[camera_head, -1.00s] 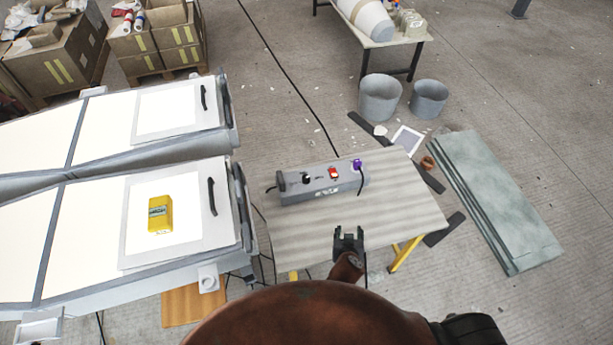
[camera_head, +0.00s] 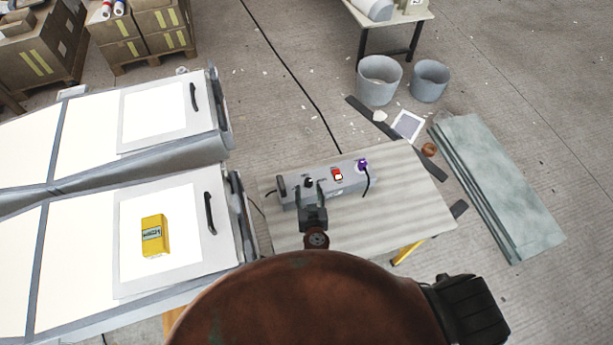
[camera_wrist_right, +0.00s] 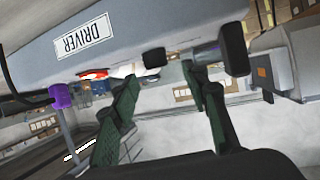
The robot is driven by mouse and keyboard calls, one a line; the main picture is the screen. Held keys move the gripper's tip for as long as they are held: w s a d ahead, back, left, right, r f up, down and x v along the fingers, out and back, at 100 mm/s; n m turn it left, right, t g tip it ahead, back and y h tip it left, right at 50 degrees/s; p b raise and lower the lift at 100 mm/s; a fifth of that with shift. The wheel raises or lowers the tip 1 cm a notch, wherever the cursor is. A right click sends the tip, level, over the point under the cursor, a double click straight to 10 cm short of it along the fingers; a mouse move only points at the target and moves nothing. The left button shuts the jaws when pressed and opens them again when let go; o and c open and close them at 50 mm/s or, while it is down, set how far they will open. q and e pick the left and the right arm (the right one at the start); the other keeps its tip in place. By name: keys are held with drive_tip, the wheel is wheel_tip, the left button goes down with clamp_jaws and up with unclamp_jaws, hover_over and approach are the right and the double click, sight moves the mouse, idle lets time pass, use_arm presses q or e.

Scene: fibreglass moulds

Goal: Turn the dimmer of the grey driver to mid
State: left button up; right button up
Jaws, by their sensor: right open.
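The grey driver (camera_head: 325,188) is a long box on the table. Its dimmer (camera_head: 308,182) looks like a small black knob on top, left of a red switch (camera_head: 338,174). My right gripper (camera_head: 311,189) is open at the driver's near side, fingers pointing at the knob. In the right wrist view the driver shows its DRIVER label (camera_wrist_right: 83,38). There the black knob (camera_wrist_right: 153,57) appears just beyond the gap between the open fingers (camera_wrist_right: 160,82); I cannot tell whether they touch it. The knob's setting is unreadable. My left gripper is not in view.
A black handle (camera_head: 281,186) stands at the driver's left end and a purple plug (camera_head: 362,165) with a cable at its right. The table (camera_head: 410,205) is clear to the right.

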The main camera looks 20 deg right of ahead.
sight(309, 182)
drive_tip(key=x, duration=0.5)
drive_tip(key=shift+d, duration=0.25)
drive_tip(key=shift+w+d+f, duration=0.1)
drive_tip(key=shift+w+f, duration=0.1)
drive_tip(key=shift+w, duration=0.05)
drive_tip(key=shift+w+f, duration=0.1)
drive_tip(key=shift+w, duration=0.1)
drive_tip(key=c, duration=0.6)
clamp_jaws()
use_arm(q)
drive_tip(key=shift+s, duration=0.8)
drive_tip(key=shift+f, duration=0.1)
